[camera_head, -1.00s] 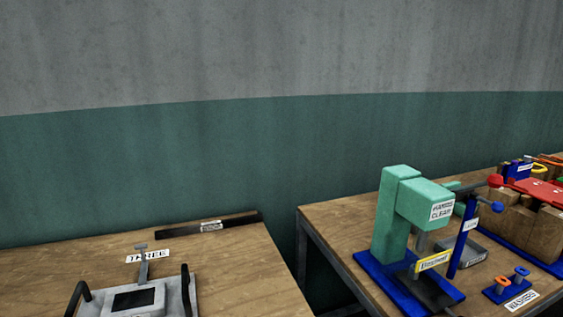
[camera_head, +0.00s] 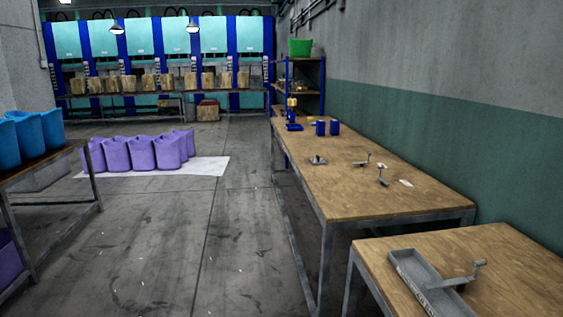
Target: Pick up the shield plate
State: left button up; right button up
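I cannot make out which thing is the shield plate. On the near wooden table (camera_head: 500,255) a long grey metal tray (camera_head: 412,268) lies with a grey bracket-like piece (camera_head: 462,276) at its right side. On the longer wooden table (camera_head: 345,205) several small grey metal pieces stand, one of them near its left edge (camera_head: 318,160). A small white card (camera_head: 406,183) lies near them. Neither of my grippers is in view.
Blue blocks (camera_head: 327,128) stand at the long table's far end, before a shelf with a green bin (camera_head: 300,47). Purple bins (camera_head: 140,152) stand on a white floor mat, blue bins (camera_head: 30,135) on a left table.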

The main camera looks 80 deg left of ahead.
aim_at(318, 161)
jog(key=u, duration=2.5)
jog(key=i+z, duration=0.2)
jog(key=z, duration=0.25)
jog(key=i+j+z, duration=0.15)
jog(key=z, duration=0.35)
jog(key=i+j+z, duration=0.15)
jog(key=j, duration=0.2)
jog(key=i+j+z, duration=0.1)
jog(key=i+j, duration=0.15)
jog(key=i+j+z, duration=0.15)
jog(key=j, duration=0.3)
jog(key=i+j+z, duration=0.15)
jog(key=j, duration=0.25)
jog(key=i+j+z, duration=0.1)
jog(key=j, duration=0.3)
jog(key=i, duration=0.1)
